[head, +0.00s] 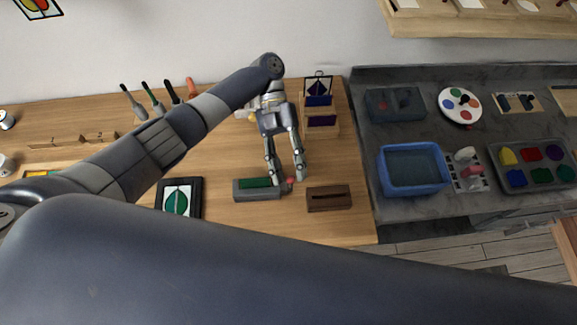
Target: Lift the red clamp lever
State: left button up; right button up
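The red clamp lever (290,181) shows as a small red spot at the right end of a grey clamp block (243,194) with a green top, on the wooden workbench. My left gripper (286,178) comes down from above with its two fingers apart. The red lever shows between the fingertips, close to the right one. I cannot tell whether either finger touches it. My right gripper is not in view; a large arm link of mine crosses the foreground.
A dark brown slotted block (329,198) stands right of the clamp. A framed green leaf picture (179,199) lies to its left. A wooden rack (320,120) and several upright tools (150,98) stand behind. A blue bin (412,169) is on the grey counter at right.

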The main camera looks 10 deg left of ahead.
pick_arm(q)
jog(key=v, duration=0.7)
jog(key=shift+w, duration=0.25)
jog(key=shift+a, duration=0.1)
dwell(0.4)
